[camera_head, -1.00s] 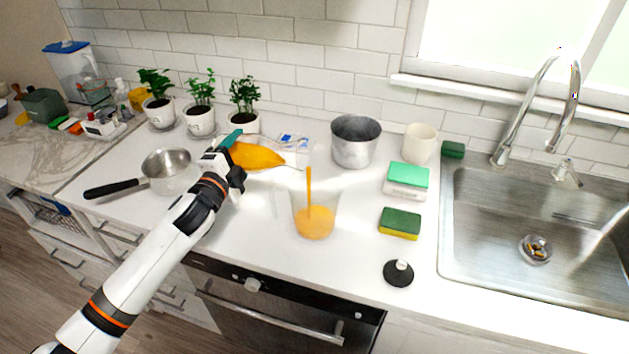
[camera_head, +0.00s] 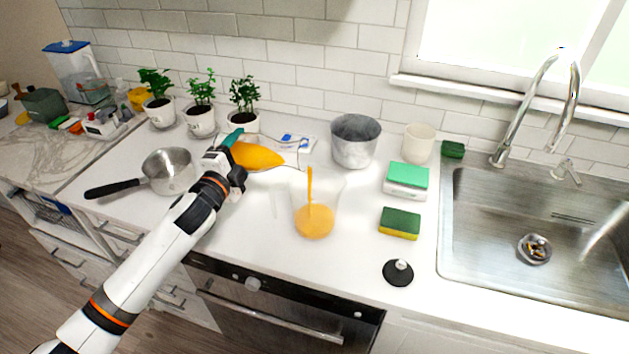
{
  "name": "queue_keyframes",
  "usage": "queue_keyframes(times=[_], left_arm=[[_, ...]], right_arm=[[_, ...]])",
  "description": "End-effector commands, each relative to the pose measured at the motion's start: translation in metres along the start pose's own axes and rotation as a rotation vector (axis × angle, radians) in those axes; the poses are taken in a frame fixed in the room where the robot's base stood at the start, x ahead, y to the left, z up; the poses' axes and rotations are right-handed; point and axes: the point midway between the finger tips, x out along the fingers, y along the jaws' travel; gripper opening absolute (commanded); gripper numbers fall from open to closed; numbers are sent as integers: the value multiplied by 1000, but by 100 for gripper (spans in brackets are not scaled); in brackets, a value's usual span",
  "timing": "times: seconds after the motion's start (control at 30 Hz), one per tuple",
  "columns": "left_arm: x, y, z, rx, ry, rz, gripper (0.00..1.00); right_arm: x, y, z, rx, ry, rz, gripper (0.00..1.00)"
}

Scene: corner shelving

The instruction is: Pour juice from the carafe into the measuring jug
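The clear carafe holds orange juice (camera_head: 257,156) and is tipped far over to the right. My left gripper (camera_head: 232,150) is at its left end and appears shut on it; the fingertips are partly hidden. A thin orange stream (camera_head: 309,185) falls from near the carafe's mouth into the clear measuring jug (camera_head: 329,200). The jug stands upright on the white counter, with orange juice (camera_head: 314,221) in its lower part. The carafe's clear walls are hard to make out. My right gripper is not in view.
A saucepan (camera_head: 168,171) stands left of my arm. A metal pot (camera_head: 354,140), a cream cup (camera_head: 419,143), green-topped box (camera_head: 406,180), sponge (camera_head: 400,223) and black lid (camera_head: 398,272) lie around the jug's right side. Potted plants (camera_head: 200,119) line the wall; the sink (camera_head: 540,235) is right.

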Motion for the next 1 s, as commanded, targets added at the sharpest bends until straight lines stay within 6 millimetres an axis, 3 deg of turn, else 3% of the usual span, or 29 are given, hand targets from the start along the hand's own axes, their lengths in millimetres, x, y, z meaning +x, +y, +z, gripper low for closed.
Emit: queue_keyframes(times=[0.67, 0.9, 0.97, 1.0], left_arm=[[0, 5, 2, 10, -3, 7, 15], [0, -32, -19, -177, -2, 4, 15], [0, -48, -17, -287, -2, 3, 15], [0, -44, -15, -336, -3, 5, 15]], right_arm=[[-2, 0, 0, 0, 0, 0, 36], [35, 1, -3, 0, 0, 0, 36], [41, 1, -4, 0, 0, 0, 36], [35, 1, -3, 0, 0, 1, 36]])
